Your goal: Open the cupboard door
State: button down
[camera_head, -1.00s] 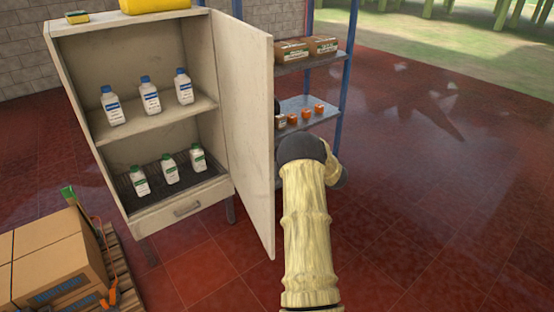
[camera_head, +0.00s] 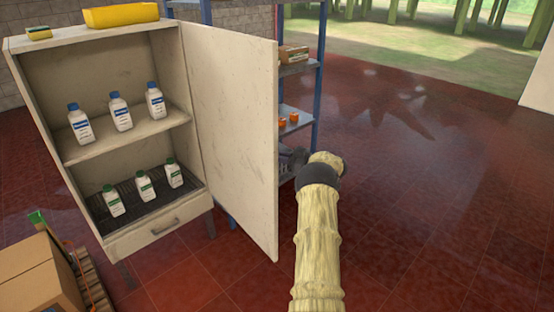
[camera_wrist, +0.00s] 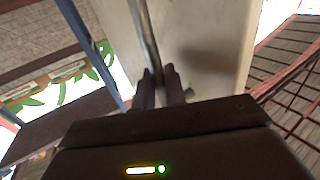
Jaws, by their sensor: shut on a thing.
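The cupboard (camera_head: 40,100) stands at the left in the head view. Its pale door (camera_head: 232,130) is swung wide open on the right side, and the shelves inside show. In the wrist view the door's outer face (camera_wrist: 215,60) fills the upper middle, with a long metal bar handle (camera_wrist: 146,35) on it. My gripper (camera_wrist: 160,75) has its two dark fingers around the lower part of this handle and is shut on it. In the head view my arm reaches to the door's far side, and the door hides the fingers and handle.
Inside the cupboard are blue-capped bottles (camera_head: 119,112) above and green-capped bottles (camera_head: 144,186) below. A blue-framed shelf rack (camera_head: 318,70) stands behind the door. Cardboard boxes (camera_head: 38,275) sit at lower left. The red tiled floor (camera_head: 430,180) at right is clear.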

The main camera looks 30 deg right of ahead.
jog(key=shift+w+r, duration=0.1)
jog(key=shift+r, duration=0.1)
jog(key=c, duration=1.6)
grip_release()
jog(key=shift+a, duration=0.1)
jog(key=shift+o, duration=0.2)
jog(key=shift+f, duration=0.1)
jog(key=shift+d, duration=0.2)
jog(key=v, duration=1.7)
jog(key=shift+s+b, duration=0.2)
jog(key=shift+b, duration=0.2)
jog(key=shift+w+d, duration=0.1)
